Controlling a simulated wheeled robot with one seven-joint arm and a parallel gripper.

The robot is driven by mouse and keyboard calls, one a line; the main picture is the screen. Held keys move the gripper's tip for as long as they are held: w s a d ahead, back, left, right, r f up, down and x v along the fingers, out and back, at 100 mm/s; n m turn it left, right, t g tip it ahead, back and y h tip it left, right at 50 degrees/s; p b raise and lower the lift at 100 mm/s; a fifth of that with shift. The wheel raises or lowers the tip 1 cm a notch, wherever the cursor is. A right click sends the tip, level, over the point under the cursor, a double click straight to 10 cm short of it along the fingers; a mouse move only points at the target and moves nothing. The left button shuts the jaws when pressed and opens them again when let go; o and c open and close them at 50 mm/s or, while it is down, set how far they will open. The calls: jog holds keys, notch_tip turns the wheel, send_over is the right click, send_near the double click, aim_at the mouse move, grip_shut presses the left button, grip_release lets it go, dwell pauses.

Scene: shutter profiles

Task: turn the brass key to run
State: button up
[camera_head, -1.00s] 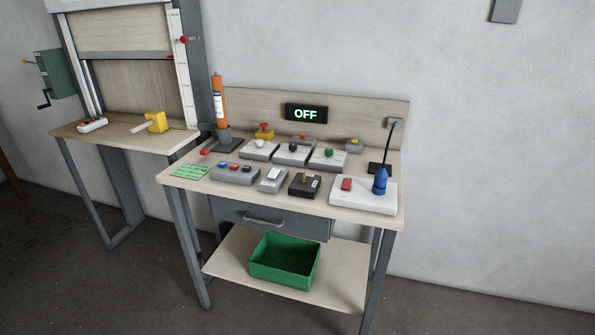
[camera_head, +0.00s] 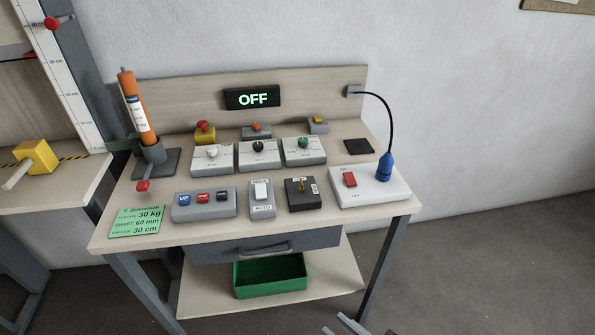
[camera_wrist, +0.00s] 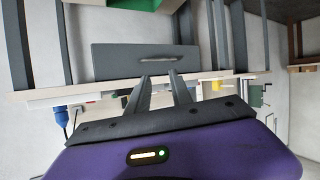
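The brass key (camera_head: 301,184) stands upright in a dark square switch box (camera_head: 303,197) in the front row of the bench, right of the middle. Small labels lie on the box, too small to read. A display (camera_head: 252,97) on the back panel reads OFF. My gripper (camera_wrist: 161,78) shows in the wrist view with its two fingers apart and nothing between them. The wrist view looks upside down at the drawer front (camera_wrist: 146,59). In the head view only a bit of my gripper (camera_head: 346,325) shows at the bottom edge, well below and in front of the key.
Left of the key box are an AUTO rocker switch (camera_head: 262,198) and a push-button box (camera_head: 204,205). Right is a white box (camera_head: 370,190) with a red switch and blue plug. Several knob boxes stand behind. A green bin (camera_head: 270,276) sits on the lower shelf.

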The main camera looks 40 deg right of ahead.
jog(key=w+d+g+h+p, duration=0.15)
jog(key=w+d, duration=0.25)
jog(key=w, duration=0.4)
jog(key=m+g+h+p, duration=0.2)
jog(key=m+g+p, duration=0.15)
jog(key=p, duration=0.25)
send_near(302, 183)
jog(key=shift+m+t, duration=0.25)
jog(key=shift+t, duration=0.15)
notch_tip(302, 183, down, 6)
jog(key=shift+w+a+f, duration=0.1)
jog(key=w+d+r+g+p, duration=0.1)
jog(key=r, duration=0.1)
jog(key=w+d+r+m+g+y+p, duration=0.1)
jog(key=w+r, duration=0.1)
jog(key=w+d+r+m+g+p, duration=0.1)
jog(key=r, duration=0.1)
jog(key=shift+w+r+g, duration=0.1)
jog(key=shift+w+g, duration=0.15)
jog(key=shift+g, duration=0.05)
jog(key=shift+m+g+y, duration=0.4)
jog(key=shift+g+y, duration=0.35)
jog(key=shift+g, duration=0.15)
jog(key=shift+p+x, duration=0.95)
jog(key=shift+x, duration=2.1)
jog(key=shift+s+a, duration=0.1)
grip_shut()
